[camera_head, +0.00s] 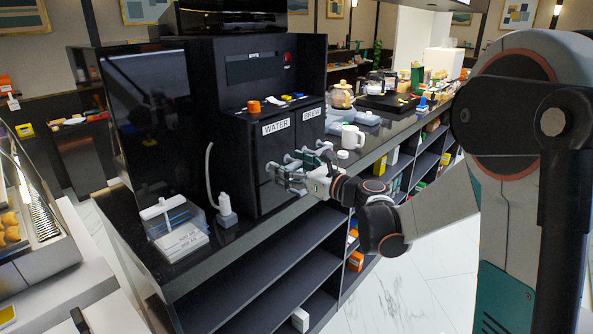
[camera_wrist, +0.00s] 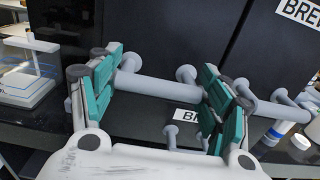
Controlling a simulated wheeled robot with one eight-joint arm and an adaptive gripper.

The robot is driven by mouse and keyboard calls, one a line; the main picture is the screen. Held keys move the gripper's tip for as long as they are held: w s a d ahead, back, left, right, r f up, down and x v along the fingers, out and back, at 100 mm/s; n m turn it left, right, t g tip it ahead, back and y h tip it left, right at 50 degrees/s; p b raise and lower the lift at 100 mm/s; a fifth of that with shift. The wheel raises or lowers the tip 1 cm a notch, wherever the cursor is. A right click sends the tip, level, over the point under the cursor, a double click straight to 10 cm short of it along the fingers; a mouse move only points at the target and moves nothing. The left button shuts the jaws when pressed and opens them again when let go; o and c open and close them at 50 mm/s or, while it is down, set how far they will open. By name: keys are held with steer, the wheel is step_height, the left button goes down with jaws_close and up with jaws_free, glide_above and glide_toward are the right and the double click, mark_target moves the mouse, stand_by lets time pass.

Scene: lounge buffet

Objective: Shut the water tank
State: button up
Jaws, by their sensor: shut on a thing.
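The water tank (camera_head: 262,160) is a black front labelled WATER in the dark machine on the counter. It stands left of the front labelled BREW (camera_head: 311,127). I cannot tell whether a small gap remains behind the tank's front. In the wrist view a grey bar handle (camera_wrist: 155,87) on two round posts crosses the tank's dark front. My gripper (camera_head: 290,172) is at this handle. In the wrist view its green-padded fingers (camera_wrist: 160,76) are wide apart and shut on the handle, one toward each end of the bar.
A white plug-like block with a cable (camera_head: 226,211) and a white stand (camera_head: 178,235) are on the counter left of my gripper. A white mug (camera_head: 351,138) stands to the right. Open shelves (camera_head: 270,275) lie below the counter edge. Another grey handle (camera_wrist: 285,108) is close to my right finger.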

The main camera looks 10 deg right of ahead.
steer(key=o, duration=1.5)
steer(key=shift+d, duration=0.1)
steer(key=shift+s, duration=0.1)
steer(key=v, duration=1.2)
